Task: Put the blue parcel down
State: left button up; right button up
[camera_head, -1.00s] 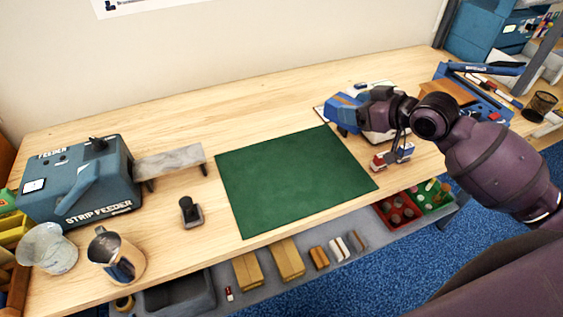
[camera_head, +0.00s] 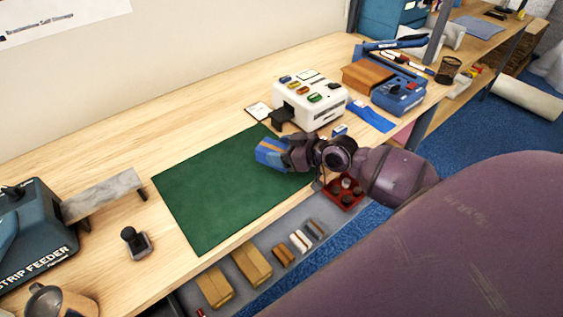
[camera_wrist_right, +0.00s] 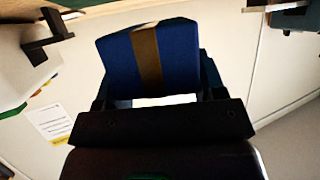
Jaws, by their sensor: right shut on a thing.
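The blue parcel (camera_head: 271,153) with a brown band is held by my right gripper (camera_head: 287,154), over the right part of the green mat (camera_head: 205,195). In the right wrist view the blue parcel (camera_wrist_right: 150,58) sits between the two fingers of my right gripper (camera_wrist_right: 152,90), its brown band running up its middle. The gripper is shut on it. I cannot tell how high the parcel is above the mat. My left gripper is not in view.
A white machine (camera_head: 309,99) with coloured buttons stands behind the parcel. Most of the green mat is clear. A lower shelf (camera_head: 268,224) holds cartons.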

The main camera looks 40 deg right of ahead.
jog(key=shift+f+b, duration=0.35)
jog(key=shift+f, duration=1.8)
jog(key=shift+f, duration=0.25)
jog(key=o, duration=1)
jog(key=shift+o, duration=0.2)
jog(key=shift+r, duration=0.15)
jog(key=shift+r, duration=0.15)
jog(key=v, duration=1.2)
jog(key=s+a+f+m+h, duration=0.2)
jog(key=s+a+f+h, duration=0.1)
jog(key=s+a+f, duration=0.2)
jog(key=s+a+f+m+h, duration=0.2)
jog(key=s+a+f+h, duration=0.1)
jog(key=f, duration=0.7)
jog(key=shift+s+a+f, duration=0.2)
jog(key=shift+s+a, duration=0.7)
jog(key=shift+s, duration=0.05)
